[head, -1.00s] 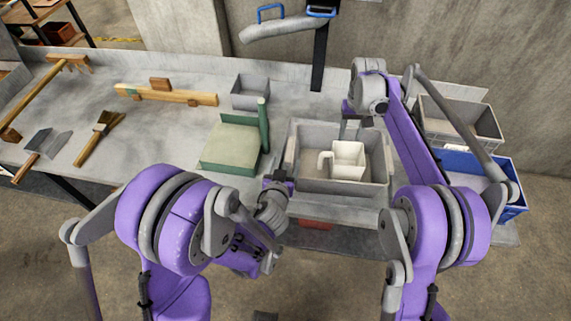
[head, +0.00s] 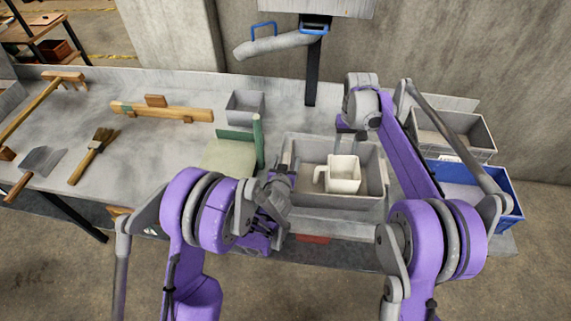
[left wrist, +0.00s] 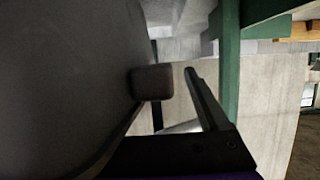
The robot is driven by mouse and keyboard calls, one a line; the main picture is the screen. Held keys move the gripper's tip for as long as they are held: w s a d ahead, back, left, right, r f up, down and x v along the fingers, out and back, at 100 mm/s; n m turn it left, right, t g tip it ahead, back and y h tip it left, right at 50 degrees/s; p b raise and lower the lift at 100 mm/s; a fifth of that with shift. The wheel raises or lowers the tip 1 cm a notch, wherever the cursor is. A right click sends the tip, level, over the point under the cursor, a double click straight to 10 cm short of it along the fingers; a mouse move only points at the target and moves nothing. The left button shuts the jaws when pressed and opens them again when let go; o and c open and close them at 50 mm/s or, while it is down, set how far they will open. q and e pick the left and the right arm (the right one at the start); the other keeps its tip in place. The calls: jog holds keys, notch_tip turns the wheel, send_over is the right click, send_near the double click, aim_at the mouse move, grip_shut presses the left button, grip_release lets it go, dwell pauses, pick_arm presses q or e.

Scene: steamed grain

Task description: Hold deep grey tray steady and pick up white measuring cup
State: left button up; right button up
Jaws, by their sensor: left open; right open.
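The deep grey tray (head: 312,200) sits on the bench. The white measuring cup (head: 343,174) stands upright inside it, handle to the left. My left gripper (head: 284,171) is open at the tray's left wall; I cannot tell whether it touches. In the left wrist view, a dark grey surface, likely the tray's side (left wrist: 65,80), fills the left. A dark finger of my left gripper (left wrist: 205,98) shows beside it. My right gripper (head: 350,133) is open above the far side of the tray, just behind the cup. Its fingertips are partly hidden.
A green stand with an upright post (head: 258,142) is close left of my left gripper; its post also shows in the left wrist view (left wrist: 229,60). A small grey bin (head: 246,106) is behind it. A grey crate (head: 452,135) and blue bin (head: 508,190) stand right. Wooden tools lie left.

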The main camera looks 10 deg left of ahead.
pick_arm(q)
grip_shut()
dwell(0.3)
dwell(1.2)
